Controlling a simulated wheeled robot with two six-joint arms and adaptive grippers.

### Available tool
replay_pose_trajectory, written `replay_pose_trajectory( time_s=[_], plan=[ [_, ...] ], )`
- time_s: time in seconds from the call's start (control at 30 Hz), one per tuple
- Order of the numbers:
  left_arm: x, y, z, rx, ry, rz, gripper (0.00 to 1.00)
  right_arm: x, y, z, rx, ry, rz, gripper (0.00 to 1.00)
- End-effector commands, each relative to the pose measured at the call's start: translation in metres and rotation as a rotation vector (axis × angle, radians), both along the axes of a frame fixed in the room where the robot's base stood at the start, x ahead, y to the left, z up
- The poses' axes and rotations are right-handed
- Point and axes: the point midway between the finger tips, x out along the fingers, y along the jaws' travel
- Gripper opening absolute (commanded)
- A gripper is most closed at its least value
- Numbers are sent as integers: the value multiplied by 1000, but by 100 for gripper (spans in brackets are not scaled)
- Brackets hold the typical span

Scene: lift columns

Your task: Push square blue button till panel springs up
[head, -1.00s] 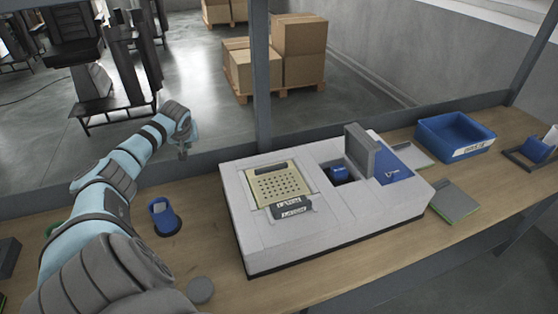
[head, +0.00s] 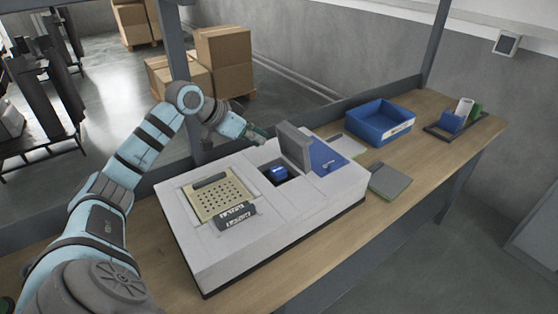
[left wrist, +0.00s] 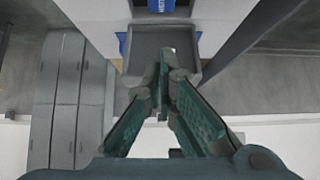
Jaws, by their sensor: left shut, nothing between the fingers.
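A pale grey machine (head: 292,222) stands on the wooden bench. A small square blue part (head: 278,174) with a light marking sits in a dark recess in its top; it looks like the button. A grey panel (head: 295,147) stands raised beside this recess. My left gripper (head: 260,137) is over the machine's far side, just left of the raised panel; contact cannot be told. In the left wrist view, its shut, empty fingers (left wrist: 166,62) overlap a grey, shallow-walled piece (left wrist: 147,42). A blue lettered part (left wrist: 153,5) shows at the top edge. My right gripper is not in view.
A perforated tan plate (head: 220,196) lies on the machine's left part, and a blue panel (head: 325,155) on its right. A blue bin (head: 380,122) and a grey flat piece (head: 390,181) lie farther right. A grey post (head: 178,60) rises behind the bench.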

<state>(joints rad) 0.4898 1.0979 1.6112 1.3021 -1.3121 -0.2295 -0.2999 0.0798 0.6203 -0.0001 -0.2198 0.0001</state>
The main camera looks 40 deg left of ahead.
Motion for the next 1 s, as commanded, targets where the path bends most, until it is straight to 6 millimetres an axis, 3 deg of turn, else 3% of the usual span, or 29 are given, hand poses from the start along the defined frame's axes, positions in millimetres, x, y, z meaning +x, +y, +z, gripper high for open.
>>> replay_pose_trajectory(
  time_s=[0.43,0.7,1.0],
  plan=[
    [61,-20,-63,-6,2,2,0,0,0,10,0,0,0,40],
    [60,-18,-100,0,3,3,0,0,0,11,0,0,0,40],
    [60,-18,-103,1,2,3,0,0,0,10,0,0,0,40]
  ],
)
